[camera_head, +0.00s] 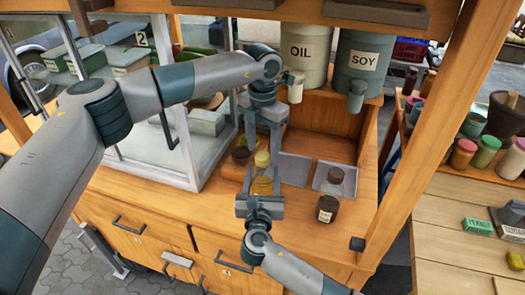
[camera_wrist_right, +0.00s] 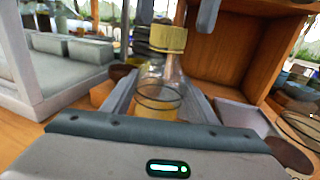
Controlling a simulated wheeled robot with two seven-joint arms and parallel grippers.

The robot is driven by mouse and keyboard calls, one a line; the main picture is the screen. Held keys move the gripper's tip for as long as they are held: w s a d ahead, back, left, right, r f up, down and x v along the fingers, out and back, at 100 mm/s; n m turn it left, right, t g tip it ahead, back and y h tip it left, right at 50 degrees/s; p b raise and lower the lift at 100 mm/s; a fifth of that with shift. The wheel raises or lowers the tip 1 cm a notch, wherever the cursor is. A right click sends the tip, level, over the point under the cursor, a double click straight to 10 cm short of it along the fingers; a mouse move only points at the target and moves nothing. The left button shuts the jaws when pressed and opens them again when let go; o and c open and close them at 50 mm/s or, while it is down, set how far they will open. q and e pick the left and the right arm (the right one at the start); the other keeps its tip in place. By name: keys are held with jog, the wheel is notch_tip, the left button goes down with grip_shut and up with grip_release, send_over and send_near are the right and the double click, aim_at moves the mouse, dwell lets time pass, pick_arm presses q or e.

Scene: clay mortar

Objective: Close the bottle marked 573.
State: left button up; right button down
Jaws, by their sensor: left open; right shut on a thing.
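A clear bottle (camera_head: 262,185) with yellow liquid stands upright between the fingers of my right gripper (camera_head: 260,192), which is shut on it. The bottle also shows in the right wrist view (camera_wrist_right: 160,100). A yellow cap (camera_wrist_right: 167,38) sits at the top of its neck; whether it is tight I cannot tell. My left gripper (camera_head: 262,150) is open, pointing down, with its fingers above and around the cap (camera_head: 262,158). One left finger (camera_wrist_right: 208,15) shows beside the cap in the wrist view. No 573 mark is readable on any bottle.
A small dark bowl (camera_head: 240,155) is left. OIL (camera_head: 304,55) and SOY (camera_head: 362,65) dispensers stand behind; a glass case (camera_head: 205,150) is left.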

pick_arm(q)
jog(key=shift+r, duration=2.8)
pick_arm(e)
jog(key=c, duration=0.6)
grip_release()
jog(key=shift+c, duration=0.2)
pick_arm(q)
jog(key=shift+f, duration=0.1)
pick_arm(e)
jog(key=shift+s, duration=0.1)
pick_arm(q)
jog(key=shift+f, duration=0.1)
pick_arm(e)
jog(key=shift+s+f, duration=0.15)
jog(key=shift+s, duration=0.4)
pick_arm(q)
notch_tip(320, 180, down, 3)
jog(key=b, duration=0.3)
jog(key=shift+r, duration=0.2)
pick_arm(e)
jog(key=s+a, duration=0.1)
jog(key=s, duration=1.5)
